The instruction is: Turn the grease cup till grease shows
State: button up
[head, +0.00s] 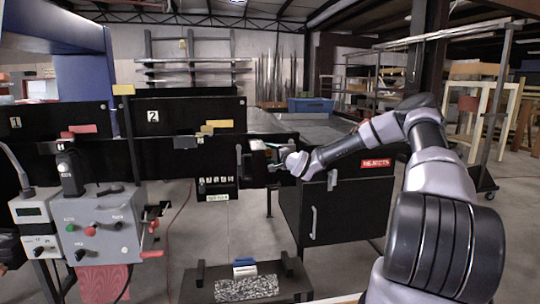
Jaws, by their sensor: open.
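My arm reaches in from the right, and my gripper (266,157) is at the front side of the black conveyor frame (160,163), near its middle. The gripper is small here and seen from behind; its jaws are open. A small dark fitting with a pale edge (242,158) stands just left of the gripper. I cannot make out the grease cup for certain, nor any grease; the wrist and gripper hide part of that spot. I cannot tell whether the fingers touch anything.
A black box marked REJECTS (335,205) stands below my forearm. A grey control box (100,228) with buttons and red handles is at the left. A low dark bench (200,290) with a speckled mat (246,288) is in front. Open floor lies between them.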

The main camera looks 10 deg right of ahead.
jog(key=v, duration=1)
jog(key=shift+s, duration=0.2)
jog(key=shift+d, duration=0.1)
